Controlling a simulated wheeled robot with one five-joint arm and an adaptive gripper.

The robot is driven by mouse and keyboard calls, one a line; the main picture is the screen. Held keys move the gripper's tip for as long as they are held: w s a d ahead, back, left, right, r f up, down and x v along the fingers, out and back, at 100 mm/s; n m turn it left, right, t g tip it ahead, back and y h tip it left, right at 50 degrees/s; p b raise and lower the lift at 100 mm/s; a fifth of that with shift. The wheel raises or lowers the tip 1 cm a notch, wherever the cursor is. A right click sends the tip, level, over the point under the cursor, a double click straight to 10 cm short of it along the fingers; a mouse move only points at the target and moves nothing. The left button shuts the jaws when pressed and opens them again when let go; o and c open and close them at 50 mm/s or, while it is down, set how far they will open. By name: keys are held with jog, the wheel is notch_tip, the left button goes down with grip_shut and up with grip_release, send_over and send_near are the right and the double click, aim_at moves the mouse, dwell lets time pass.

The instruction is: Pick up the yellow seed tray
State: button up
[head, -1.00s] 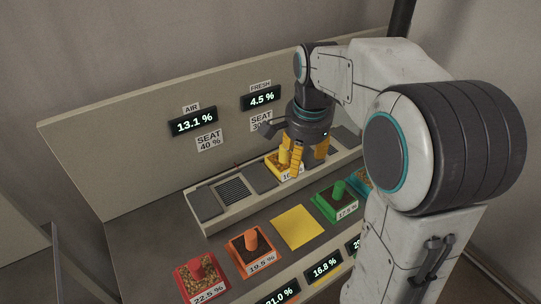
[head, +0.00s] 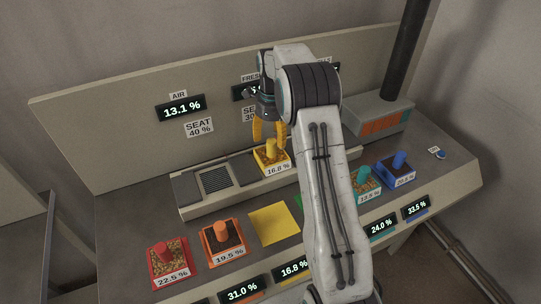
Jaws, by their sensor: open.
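The yellow seed tray (head: 265,164) sits on the raised ledge, to the right of the dark grille. I cannot tell whether the fingers touch the tray. Nothing is visibly held.
A bare yellow pad (head: 273,223) lies in the front row, beside the orange tray (head: 222,243) and red tray (head: 171,263). Teal (head: 366,186) and blue (head: 396,175) trays stand to the right. My arm hides most of the green one. The panel (head: 110,140) rises behind.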

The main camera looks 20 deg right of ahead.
aim_at(271, 150)
jog(key=shift+s+a+f+p, duration=0.1)
jog(key=shift+f+p, duration=0.25)
jog(key=shift+f, duration=1.1)
jog(key=shift+s+f+p, duration=0.1)
jog(key=shift+f+p, duration=0.2)
jog(key=shift+f, duration=1.1)
jog(key=shift+c, duration=0.2)
grip_shut()
